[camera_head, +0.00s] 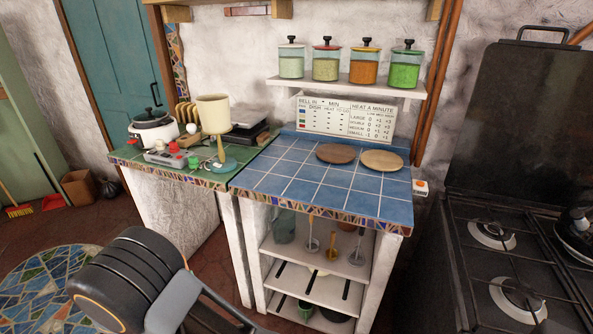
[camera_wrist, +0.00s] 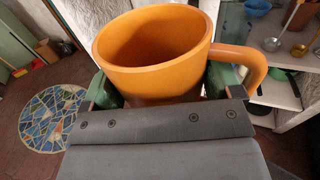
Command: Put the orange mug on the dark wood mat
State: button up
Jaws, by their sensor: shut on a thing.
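The orange mug (camera_wrist: 150,50) fills the middle of the wrist view. It looks upright and empty, with its handle on the right side. My gripper (camera_wrist: 162,88) is shut on the mug's body, with one green-tipped finger on each side. The mug's lower part is hidden behind my gripper. The mug does not show in the head view. The dark wood mat (camera_head: 336,153) is a round, bare disc on the blue tiled counter. My gripper is away from the counter, over the floor in front of it.
A lighter round wood mat (camera_head: 382,160) lies just right of the dark one. The blue tiled counter (camera_head: 290,185) is otherwise clear in front. A lamp (camera_head: 215,130) stands on the green counter at left. A jar shelf (camera_head: 345,88) hangs above; a stove (camera_head: 510,250) stands right.

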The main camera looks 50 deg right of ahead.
aim_at(332, 154)
jog(key=k, duration=0.5)
jog(key=u, duration=0.8)
jog(key=i, duration=1.3)
jog(key=z, duration=2.1)
